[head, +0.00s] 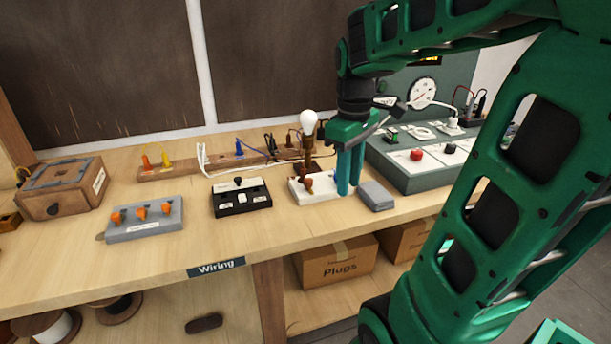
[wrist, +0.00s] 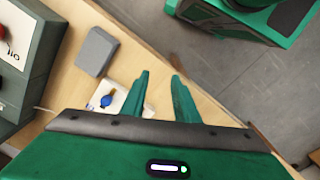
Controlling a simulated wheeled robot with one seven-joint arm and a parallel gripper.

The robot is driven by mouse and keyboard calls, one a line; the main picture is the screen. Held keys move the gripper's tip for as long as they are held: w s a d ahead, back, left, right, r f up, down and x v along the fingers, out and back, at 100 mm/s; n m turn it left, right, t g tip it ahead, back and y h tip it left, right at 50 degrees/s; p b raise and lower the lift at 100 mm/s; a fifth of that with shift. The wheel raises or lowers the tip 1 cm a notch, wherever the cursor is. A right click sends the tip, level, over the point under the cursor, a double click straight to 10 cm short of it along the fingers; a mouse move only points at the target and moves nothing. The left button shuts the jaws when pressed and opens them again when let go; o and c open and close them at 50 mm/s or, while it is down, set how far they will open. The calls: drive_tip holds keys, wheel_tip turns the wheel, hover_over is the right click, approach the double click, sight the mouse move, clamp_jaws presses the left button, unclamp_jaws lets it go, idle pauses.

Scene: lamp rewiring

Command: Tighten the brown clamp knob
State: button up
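The brown clamp knob (head: 309,184) sits on the front part of a white base block (head: 298,195) in the head view. A lit-looking white bulb (head: 309,122) stands in a brown holder just behind it. My gripper (head: 349,190) points down at the right end of the block, to the right of the knob, and hides part of the block. In the wrist view my gripper (wrist: 160,80) has its two teal fingers apart with nothing between them. A blue knob (wrist: 106,101) and a small brown part show on the white block (wrist: 121,98), left of the fingers.
A grey block (head: 376,196) lies right of my gripper. A black switch box (head: 241,197) and a grey box with orange knobs (head: 141,219) stand to the left. A grey-green test panel (head: 405,178) is at the right. The bench's front edge is close.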

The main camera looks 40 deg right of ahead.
sight(308, 179)
drive_tip(key=w+r+n, duration=0.3)
drive_tip(key=w+n, duration=0.9)
drive_tip(key=w, duration=0.4)
drive_tip(key=f, duration=1)
drive_tip(key=shift+d+f, duration=0.25)
drive_tip(key=shift+f, duration=0.15)
drive_tip(key=shift+c, duration=0.7)
clamp_jaws()
